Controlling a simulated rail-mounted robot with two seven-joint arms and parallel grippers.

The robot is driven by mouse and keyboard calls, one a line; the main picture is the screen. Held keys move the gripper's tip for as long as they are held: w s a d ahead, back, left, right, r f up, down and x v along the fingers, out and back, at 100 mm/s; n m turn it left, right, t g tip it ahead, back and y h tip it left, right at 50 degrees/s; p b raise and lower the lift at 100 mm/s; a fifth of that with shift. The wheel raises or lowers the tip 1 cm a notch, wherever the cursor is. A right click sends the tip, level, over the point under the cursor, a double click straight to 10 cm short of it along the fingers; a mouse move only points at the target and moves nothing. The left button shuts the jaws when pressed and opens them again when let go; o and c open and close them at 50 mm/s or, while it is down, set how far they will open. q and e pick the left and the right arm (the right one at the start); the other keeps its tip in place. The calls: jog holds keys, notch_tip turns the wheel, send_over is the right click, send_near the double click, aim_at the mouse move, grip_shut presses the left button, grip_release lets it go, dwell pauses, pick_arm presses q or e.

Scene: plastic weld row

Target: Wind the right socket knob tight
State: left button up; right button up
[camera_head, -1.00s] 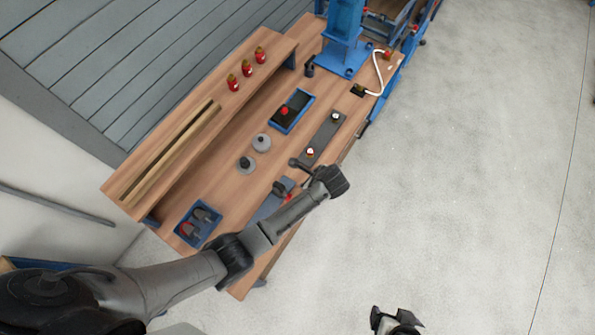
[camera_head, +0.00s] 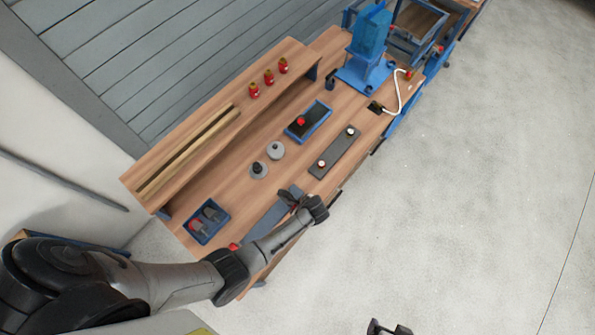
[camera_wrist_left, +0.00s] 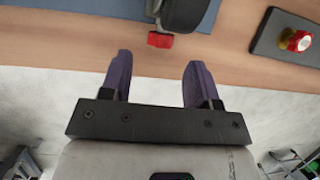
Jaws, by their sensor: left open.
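A dark grey plate (camera_head: 336,152) on the bench carries two small knobs with pale tops. The right-hand one in the head view is the far knob (camera_head: 350,131); the other is the near knob (camera_head: 321,163). The wrist view shows one red and brass knob (camera_wrist_left: 297,40) on the plate's corner, at upper right; which one I cannot tell. My left gripper (camera_wrist_left: 155,65) is open, its two purple fingers apart with nothing between them, at the bench's front edge. My right gripper (camera_head: 388,328) is cut off at the bottom edge.
A dark tool (camera_wrist_left: 182,12) with a red block (camera_wrist_left: 160,40) is on a blue mat (camera_head: 262,222) ahead of the left fingers. Blue trays (camera_head: 318,125), grey discs (camera_head: 276,150) and a raised shelf (camera_head: 215,120) stand behind. The floor at right is clear.

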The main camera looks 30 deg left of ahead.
pick_arm(q)
jog(key=b+x, duration=0.1)
jog(key=x, duration=0.2)
jog(key=shift+a+f, duration=0.1)
jog(key=shift+f, duration=0.1)
jog(key=shift+w+a+f, duration=0.1)
jog(key=shift+a+f, duration=0.1)
jog(key=shift+f, duration=0.25)
jog(key=shift+c, duration=0.5)
